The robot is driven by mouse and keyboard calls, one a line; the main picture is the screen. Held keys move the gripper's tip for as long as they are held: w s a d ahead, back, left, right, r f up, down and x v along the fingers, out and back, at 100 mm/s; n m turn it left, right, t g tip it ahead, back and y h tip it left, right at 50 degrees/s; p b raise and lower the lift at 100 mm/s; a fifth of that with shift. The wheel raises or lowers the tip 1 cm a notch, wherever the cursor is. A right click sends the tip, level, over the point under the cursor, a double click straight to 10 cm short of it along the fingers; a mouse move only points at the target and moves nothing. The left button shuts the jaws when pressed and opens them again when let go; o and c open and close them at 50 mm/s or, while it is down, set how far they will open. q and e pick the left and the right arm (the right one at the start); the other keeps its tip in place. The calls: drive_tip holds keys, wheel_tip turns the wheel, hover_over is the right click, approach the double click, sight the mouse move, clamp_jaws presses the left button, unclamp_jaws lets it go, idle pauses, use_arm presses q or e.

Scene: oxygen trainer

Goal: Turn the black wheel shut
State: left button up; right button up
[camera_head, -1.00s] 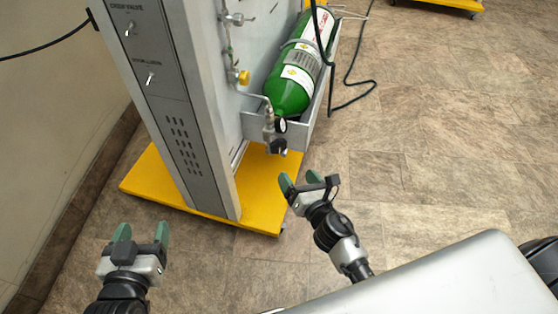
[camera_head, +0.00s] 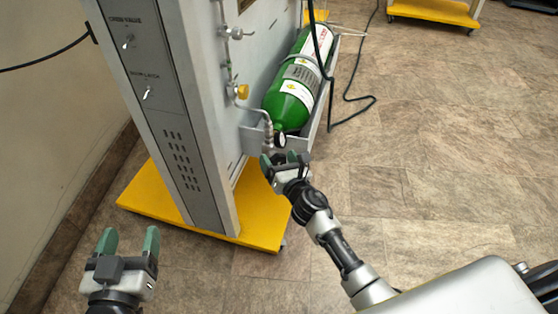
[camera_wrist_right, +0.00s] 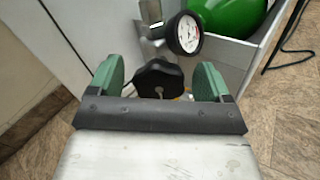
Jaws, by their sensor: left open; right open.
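The black wheel (camera_wrist_right: 159,78) shows in the right wrist view, below the round gauge (camera_wrist_right: 187,33) of the green oxygen cylinder. My right gripper (camera_wrist_right: 160,82) is open, with one green finger on each side of the wheel. I cannot tell whether the fingers touch it. In the head view my right gripper (camera_head: 284,162) is just below the gauge (camera_head: 281,140) and hides the wheel. My left gripper (camera_head: 127,243) is open and empty at the lower left, away from the trainer.
The green cylinder (camera_head: 293,92) lies in a grey tray on the side of the grey trainer cabinet (camera_head: 172,110). A yellow valve knob (camera_head: 242,91) sticks out above. The yellow base (camera_head: 262,212) juts out below.

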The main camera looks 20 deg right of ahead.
drive_tip(key=c, duration=0.9)
